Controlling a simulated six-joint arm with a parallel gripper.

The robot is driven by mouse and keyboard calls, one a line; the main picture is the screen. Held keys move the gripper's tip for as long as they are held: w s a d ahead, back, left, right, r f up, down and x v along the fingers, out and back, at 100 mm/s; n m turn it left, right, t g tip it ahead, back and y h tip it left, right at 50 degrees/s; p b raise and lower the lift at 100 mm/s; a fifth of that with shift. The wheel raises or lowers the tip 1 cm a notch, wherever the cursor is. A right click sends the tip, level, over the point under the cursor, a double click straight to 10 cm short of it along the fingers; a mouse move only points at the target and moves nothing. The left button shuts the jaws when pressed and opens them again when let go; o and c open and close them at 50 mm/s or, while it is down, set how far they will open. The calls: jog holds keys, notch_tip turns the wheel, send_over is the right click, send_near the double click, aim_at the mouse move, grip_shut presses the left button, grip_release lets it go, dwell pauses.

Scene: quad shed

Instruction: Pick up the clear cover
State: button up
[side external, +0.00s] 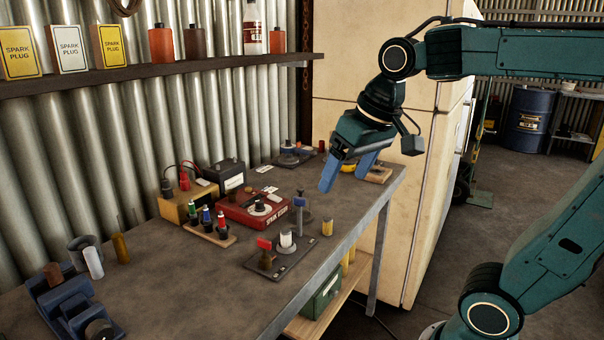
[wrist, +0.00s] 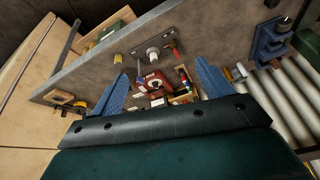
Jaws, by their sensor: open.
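I cannot pick out the clear cover for certain in either view. A grey, open-topped ring or cup (side external: 84,246) stands at the left of the bench in the side view, but I cannot tell whether it is clear. My gripper (side external: 348,172) is open, with its two blue fingers apart, above the right end of the bench. It points down and holds nothing. In the wrist view its fingers (wrist: 160,72) frame a red box (wrist: 151,83), which also shows on the bench in the side view (side external: 249,214).
The bench (side external: 190,290) also bears a dark plate with small posts (side external: 283,258), a wooden plug stand (side external: 210,234), a dark battery-like box (side external: 228,174) and a blue vise (side external: 75,308). A shelf (side external: 150,71) runs along the wall. The front middle of the bench is clear.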

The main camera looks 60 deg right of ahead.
jog(key=w+d+r+m+g, duration=0.1)
jog(key=w+d+r+m, duration=0.15)
jog(key=w+d, duration=0.45)
jog(key=m+g, duration=0.3)
jog(key=m, duration=0.5)
send_over(301, 188)
notch_tip(301, 188, down, 11)
jog(key=shift+w, duration=0.15)
jog(key=shift+f, duration=4.2)
jog(key=shift+f, duration=2.6)
